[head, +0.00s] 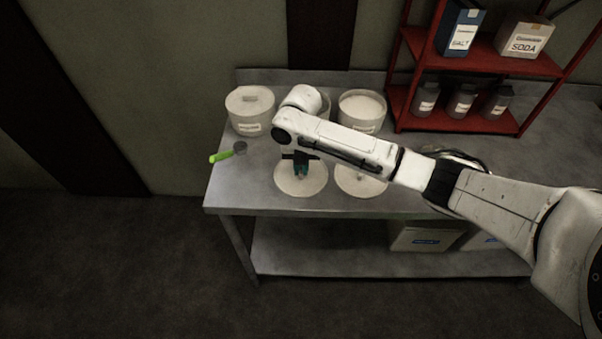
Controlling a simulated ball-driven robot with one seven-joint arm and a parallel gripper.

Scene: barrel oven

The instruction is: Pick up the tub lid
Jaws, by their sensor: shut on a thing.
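A round pale tub lid (301,188) is at the front of the metal table, under my gripper (301,172). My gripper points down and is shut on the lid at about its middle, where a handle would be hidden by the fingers. I cannot tell whether the lid touches the table or is slightly raised. A second pale round lid (360,184) lies just to the right, partly behind my arm. An open tub (362,110) with pale contents stands behind my arm. Another tub, mostly hidden by my arm, stands left of it.
A tub with its lid on (250,112) stands at the table's back left. A scoop with a green handle (222,156) lies near the left edge of the table (231,192). A red shelf (484,65) with boxes and jars stands at the right. White bins (425,238) are below.

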